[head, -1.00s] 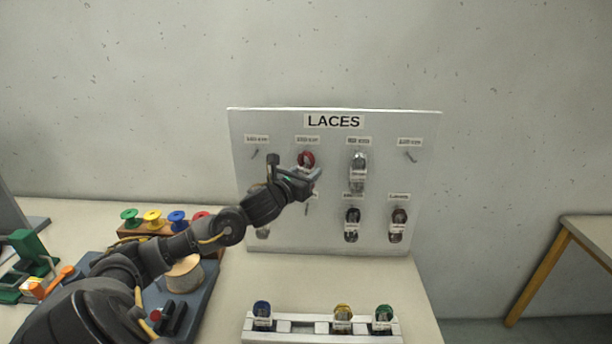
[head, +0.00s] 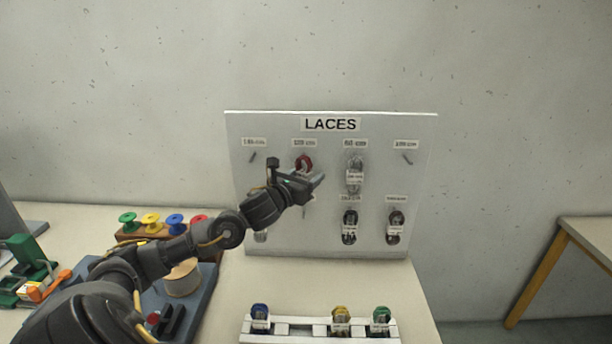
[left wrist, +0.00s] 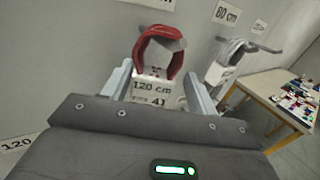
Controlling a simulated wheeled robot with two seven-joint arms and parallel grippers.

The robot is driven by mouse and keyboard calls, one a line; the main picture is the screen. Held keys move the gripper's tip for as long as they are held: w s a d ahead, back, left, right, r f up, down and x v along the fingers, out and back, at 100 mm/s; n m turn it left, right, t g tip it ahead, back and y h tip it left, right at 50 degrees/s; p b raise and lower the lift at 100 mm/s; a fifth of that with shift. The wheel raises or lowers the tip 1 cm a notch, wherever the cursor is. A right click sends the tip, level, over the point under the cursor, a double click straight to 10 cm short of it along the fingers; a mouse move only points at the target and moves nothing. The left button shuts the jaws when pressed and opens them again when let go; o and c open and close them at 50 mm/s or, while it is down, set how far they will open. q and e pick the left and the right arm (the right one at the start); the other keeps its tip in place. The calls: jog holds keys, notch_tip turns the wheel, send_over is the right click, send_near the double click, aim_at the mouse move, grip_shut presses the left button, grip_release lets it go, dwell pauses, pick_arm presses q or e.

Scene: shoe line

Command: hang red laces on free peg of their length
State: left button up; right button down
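The red laces (head: 304,162), a loop with a white tag, are at the upper-row peg under a 120 cm label (head: 305,143) on the white LACES board (head: 270,215). In the left wrist view the red laces (left wrist: 157,50) show a tag reading 120 cm (left wrist: 155,91). A grey peg-like piece shows inside the loop. My left gripper (head: 314,184) is just below and in front of the laces. In the wrist view its fingers (left wrist: 160,92) stand apart on either side of the tag, with slim gaps. My right gripper is out of view.
Dark laces (head: 349,227) and brown laces (head: 395,227) hang below. The upper corner pegs (head: 407,159) are bare. A white rack (head: 290,331) with blue, yellow and green laces stands in front. Coloured spools (head: 151,222) stand left.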

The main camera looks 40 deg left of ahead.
pick_arm(q)
jog(key=shift+a+r, duration=0.1)
jog(key=shift+a, duration=0.4)
jog(key=shift+s+b, duration=0.4)
jog(key=shift+s, duration=0.05)
jog(key=s+d+b, duration=0.2)
jog(key=s+b, duration=0.2)
jog(key=s, duration=0.6)
jog(key=shift+b, duration=0.3)
